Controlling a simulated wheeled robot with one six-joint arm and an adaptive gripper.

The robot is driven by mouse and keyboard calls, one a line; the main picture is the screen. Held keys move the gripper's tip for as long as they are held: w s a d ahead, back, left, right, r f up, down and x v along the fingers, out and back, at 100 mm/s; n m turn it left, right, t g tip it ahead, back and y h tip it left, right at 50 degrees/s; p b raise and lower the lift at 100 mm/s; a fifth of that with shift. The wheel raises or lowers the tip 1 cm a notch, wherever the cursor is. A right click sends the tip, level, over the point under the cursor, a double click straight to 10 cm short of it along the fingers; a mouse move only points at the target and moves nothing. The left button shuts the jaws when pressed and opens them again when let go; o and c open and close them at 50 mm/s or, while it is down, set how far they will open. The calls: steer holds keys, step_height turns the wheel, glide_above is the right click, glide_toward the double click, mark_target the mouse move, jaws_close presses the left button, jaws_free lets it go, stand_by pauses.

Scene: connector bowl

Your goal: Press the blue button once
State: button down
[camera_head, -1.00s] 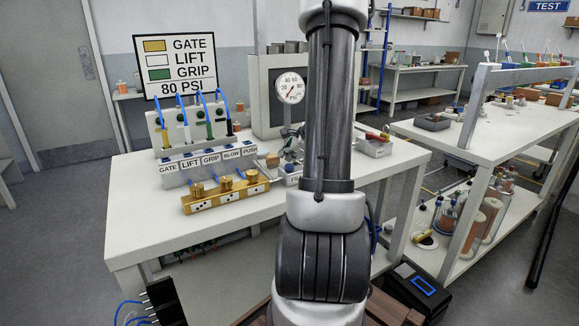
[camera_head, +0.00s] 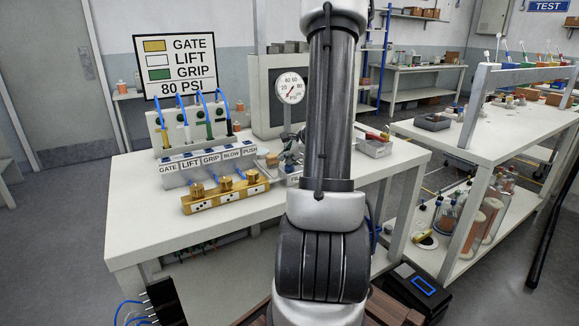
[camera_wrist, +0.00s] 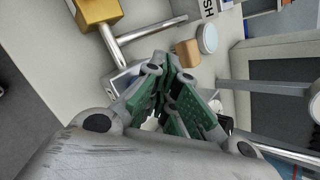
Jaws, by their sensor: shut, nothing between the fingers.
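My gripper (camera_wrist: 163,62) is shut and empty in the wrist view, its green-padded fingers together at the tips. In the head view it shows partly beside my arm, low over the bench. A small light box (camera_wrist: 122,76) with a blue edge lies just beyond the fingertips and is partly covered by them. It also shows in the head view (camera_head: 292,181). I cannot make out a blue button; the fingers may hide it. A pale bluish disc (camera_wrist: 207,38) stands by a tan block (camera_wrist: 188,53), right of the fingertips; I cannot tell what it is.
A brass block with knobs (camera_head: 226,192) and a labelled valve panel (camera_head: 195,170) with blue hoses stand left of my gripper. A round gauge (camera_head: 291,88) stands behind, and a grey tray (camera_head: 374,148) right. The white bench (camera_head: 140,225) is clear at front left.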

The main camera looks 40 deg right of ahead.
steer(key=shift+f, duration=0.3)
stand_by(0.5)
steer(key=shift+r, duration=0.95)
steer(key=shift+r, duration=2.5)
